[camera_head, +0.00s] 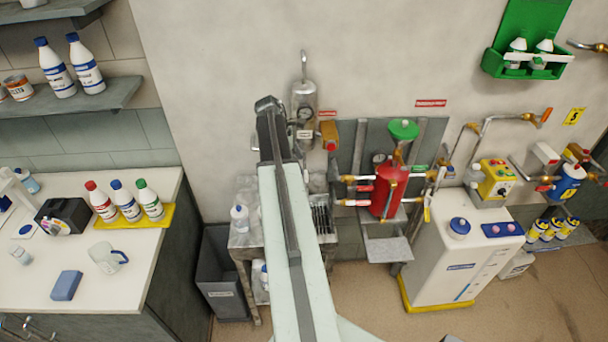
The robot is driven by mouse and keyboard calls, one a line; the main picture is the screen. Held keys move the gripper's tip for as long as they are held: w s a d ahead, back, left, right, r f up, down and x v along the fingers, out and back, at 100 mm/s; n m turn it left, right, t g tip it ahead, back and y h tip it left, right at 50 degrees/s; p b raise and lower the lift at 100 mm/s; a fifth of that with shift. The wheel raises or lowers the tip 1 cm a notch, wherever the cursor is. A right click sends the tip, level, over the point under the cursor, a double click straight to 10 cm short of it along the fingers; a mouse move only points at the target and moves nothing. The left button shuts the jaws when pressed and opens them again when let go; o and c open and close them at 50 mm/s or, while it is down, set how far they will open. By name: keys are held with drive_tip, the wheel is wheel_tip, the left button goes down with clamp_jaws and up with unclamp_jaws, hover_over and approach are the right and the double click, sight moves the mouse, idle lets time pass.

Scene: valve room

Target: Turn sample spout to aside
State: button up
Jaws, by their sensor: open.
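My arm reaches up the middle of the view, and my gripper (268,104) is at its far end, in front of the wall. It is open, and I see nothing between its jaws. Just right of it is a steel sampling vessel (304,96) on the wall with a round gauge. A thin curved metal tube (304,62) rises from its top. No part is clearly labelled as the sample spout, and I cannot tell which piece it is. My gripper and arm hide some of the area left of and below the vessel.
A steel stand (246,238) holding bottles is partly behind my arm. Right of it are a red tank (388,190) with brass valves and a white cabinet (450,262). At left, a white counter (45,290) carries bottles (128,206). A grey bin (222,298) stands between.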

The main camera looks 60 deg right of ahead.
sight(306, 176)
drive_tip(key=b+x, duration=0.4)
drive_tip(key=x, duration=0.1)
drive_tip(key=shift+s+f, duration=0.15)
drive_tip(key=shift+f, duration=0.1)
drive_tip(key=shift+c, duration=0.4)
clamp_jaws()
